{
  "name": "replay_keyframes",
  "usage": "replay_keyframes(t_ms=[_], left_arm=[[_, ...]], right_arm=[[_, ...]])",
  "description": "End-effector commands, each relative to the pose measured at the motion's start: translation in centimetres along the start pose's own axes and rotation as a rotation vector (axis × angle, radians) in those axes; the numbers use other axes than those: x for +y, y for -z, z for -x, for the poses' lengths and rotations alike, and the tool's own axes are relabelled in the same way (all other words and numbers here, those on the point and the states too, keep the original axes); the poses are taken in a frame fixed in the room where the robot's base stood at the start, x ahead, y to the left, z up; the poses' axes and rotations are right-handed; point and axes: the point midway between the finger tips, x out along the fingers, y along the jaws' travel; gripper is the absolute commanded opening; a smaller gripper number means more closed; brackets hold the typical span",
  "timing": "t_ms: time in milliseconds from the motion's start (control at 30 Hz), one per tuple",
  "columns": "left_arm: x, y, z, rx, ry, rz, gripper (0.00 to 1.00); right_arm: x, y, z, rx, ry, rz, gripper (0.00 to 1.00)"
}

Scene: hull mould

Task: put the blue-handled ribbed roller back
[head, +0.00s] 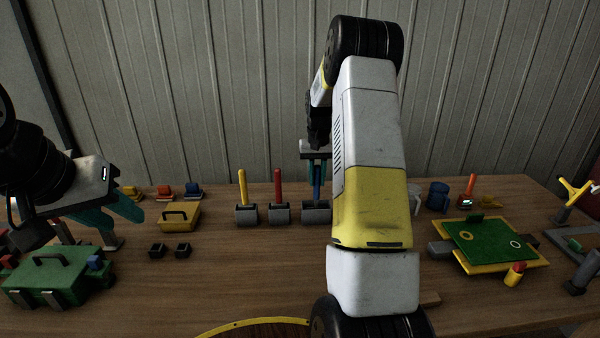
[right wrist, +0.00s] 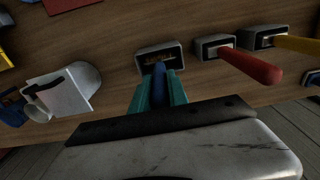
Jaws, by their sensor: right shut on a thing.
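The blue-handled roller (head: 317,186) stands upright at the grey holder (head: 315,213), the rightmost of a row of three in the head view. My right gripper (head: 318,168) is shut on its blue handle from above. In the right wrist view the teal fingers of my right gripper (right wrist: 158,92) lie on both sides of the blue handle (right wrist: 158,82), with the grey holder (right wrist: 158,50) just beyond. I cannot tell whether the roller's ribbed head sits fully in the holder. My left gripper (head: 115,212) is open and empty above the left of the table.
A red-handled roller (head: 278,190) and a yellow-handled roller (head: 242,190) stand in holders to the left. A green toolbox (head: 55,275) and a yellow box (head: 180,216) stand further left. A white mug (head: 415,202) and a green board (head: 485,240) are at the right.

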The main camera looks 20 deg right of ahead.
Motion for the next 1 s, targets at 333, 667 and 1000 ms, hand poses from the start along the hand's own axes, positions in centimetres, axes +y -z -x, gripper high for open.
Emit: replay_keyframes(t_ms=[333,667,1000], left_arm=[[0.0,0.0,0.0,0.000,0.000,0.000,0.36],[0.0,0.0,0.0,0.000,0.000,0.000,0.36],[0.0,0.0,0.0,0.000,0.000,0.000,0.36]], right_arm=[[0.0,0.0,-0.8,0.001,0.000,0.000,0.00],[0.0,0.0,-0.7,0.000,0.000,0.000,0.45],[0.0,0.1,1.3,0.004,0.000,-0.001,0.45]])
